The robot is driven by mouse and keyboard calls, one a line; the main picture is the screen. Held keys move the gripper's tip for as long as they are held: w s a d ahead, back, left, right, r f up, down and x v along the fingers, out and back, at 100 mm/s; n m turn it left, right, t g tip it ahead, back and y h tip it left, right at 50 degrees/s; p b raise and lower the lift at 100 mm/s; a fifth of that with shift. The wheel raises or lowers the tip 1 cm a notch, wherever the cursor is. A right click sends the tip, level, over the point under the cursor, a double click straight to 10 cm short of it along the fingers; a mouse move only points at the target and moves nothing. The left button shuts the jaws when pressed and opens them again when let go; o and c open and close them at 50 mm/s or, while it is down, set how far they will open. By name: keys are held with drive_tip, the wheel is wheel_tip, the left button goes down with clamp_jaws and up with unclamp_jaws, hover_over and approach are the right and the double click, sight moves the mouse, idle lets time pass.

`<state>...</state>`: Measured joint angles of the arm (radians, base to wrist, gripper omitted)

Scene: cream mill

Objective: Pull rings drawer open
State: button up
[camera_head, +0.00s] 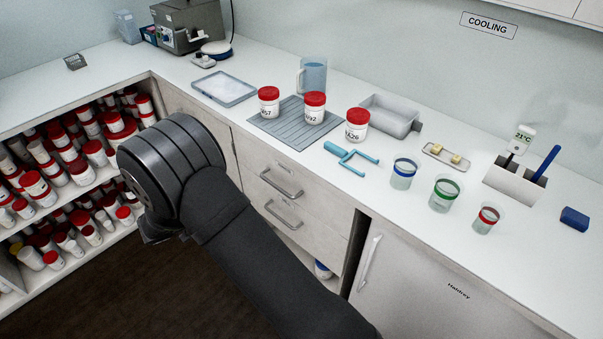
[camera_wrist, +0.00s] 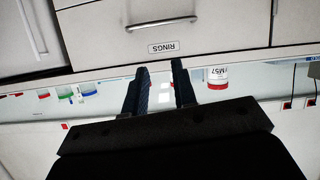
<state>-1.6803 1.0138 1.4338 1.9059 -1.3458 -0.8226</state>
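The drawer labelled RINGS (camera_wrist: 110,38) appears upside down in the wrist view, with a pale front and a metal bar handle (camera_wrist: 161,23). It looks shut. In the head view two stacked drawers show under the counter; the upper handle (camera_head: 281,184) appears to belong to the rings drawer, but its label is too small to read. My gripper (camera_wrist: 160,67) is open, with an empty gap between its two dark fingers. In the wrist view its tips point towards the label and are apart from the handle. In the head view my arm hides the fingers.
Red-lidded jars (camera_head: 314,107) stand on a grey mat on the counter (camera_head: 330,185) above the drawers. The lower drawer handle (camera_head: 283,215) is beneath. An open shelf (camera_head: 60,210) of jars is at left, a fridge (camera_head: 430,290) at right. Dark floor lies in front.

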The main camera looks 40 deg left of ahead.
wheel_tip(320, 180, down, 2)
drive_tip(key=d+n, duration=0.1)
drive_tip(key=n, duration=0.6)
drive_tip(key=n+t, duration=0.2)
drive_tip(key=n, duration=0.8)
approach(281, 191)
drive_tip(key=x, duration=1)
drive_tip(key=shift+w+f, duration=0.15)
drive_tip(key=shift+w, duration=0.1)
clamp_jaws()
